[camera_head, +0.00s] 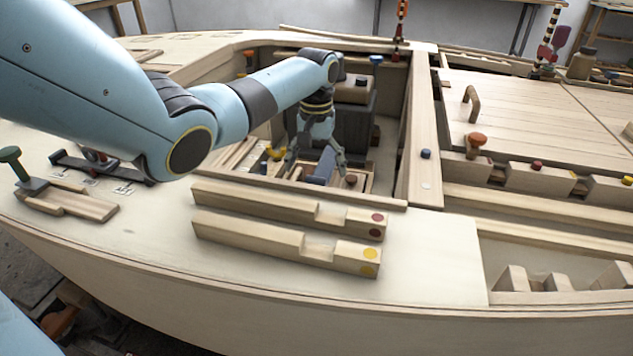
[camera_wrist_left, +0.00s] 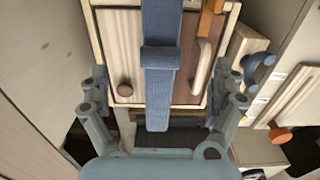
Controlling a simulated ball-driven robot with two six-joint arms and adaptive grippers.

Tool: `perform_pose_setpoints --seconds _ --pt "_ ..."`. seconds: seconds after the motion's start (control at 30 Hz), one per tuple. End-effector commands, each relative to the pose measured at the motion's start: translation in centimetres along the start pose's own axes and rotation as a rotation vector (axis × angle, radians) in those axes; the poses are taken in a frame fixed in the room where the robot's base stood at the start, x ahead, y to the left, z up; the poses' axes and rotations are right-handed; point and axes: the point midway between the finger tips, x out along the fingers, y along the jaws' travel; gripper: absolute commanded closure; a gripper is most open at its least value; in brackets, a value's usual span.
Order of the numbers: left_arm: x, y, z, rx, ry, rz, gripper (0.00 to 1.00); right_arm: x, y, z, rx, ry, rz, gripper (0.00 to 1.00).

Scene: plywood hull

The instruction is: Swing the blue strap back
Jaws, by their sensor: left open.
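The blue strap (camera_wrist_left: 160,85) runs down the middle of the left wrist view, flat over a light wooden lid (camera_wrist_left: 125,48). A cross band goes around it, and its loose end hangs past the lid's near edge. In the head view the strap (camera_head: 322,167) shows as a short blue piece inside the hull opening. My left gripper (camera_head: 315,170) points down into that opening. In the left wrist view my left gripper (camera_wrist_left: 161,88) is open, one finger on each side of the strap, with gaps to it. My right gripper is not in view.
The lid has a brown knob (camera_wrist_left: 125,89) and a wooden handle (camera_wrist_left: 201,66) beside the strap. A dark box (camera_head: 350,110) stands behind my gripper. Two notched wooden bars (camera_head: 250,238) lie on the deck in front of the opening. The opening's walls surround my gripper.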

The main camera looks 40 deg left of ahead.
Motion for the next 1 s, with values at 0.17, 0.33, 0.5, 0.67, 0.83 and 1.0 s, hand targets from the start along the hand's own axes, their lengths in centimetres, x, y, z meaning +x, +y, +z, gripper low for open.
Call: perform_pose_setpoints --seconds 0.17,0.33,0.5,0.67,0.83,1.0 --pt "2.9 0.0 0.0 -0.001 -0.001 -0.001 0.04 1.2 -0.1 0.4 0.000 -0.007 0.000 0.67" --pt "3.8 0.0 0.0 0.000 0.000 -0.001 0.04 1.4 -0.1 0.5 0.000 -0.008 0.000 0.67" --pt "3.8 0.0 0.0 0.000 0.001 -0.001 0.04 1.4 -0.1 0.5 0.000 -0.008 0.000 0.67" --pt "3.7 0.0 0.0 0.000 0.001 -0.001 0.15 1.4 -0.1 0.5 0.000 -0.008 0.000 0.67" --pt "3.7 0.0 0.0 0.000 0.000 -0.001 0.37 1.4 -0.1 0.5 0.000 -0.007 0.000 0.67" --pt "3.7 0.0 0.0 0.000 0.000 -0.001 0.59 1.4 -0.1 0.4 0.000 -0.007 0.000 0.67"
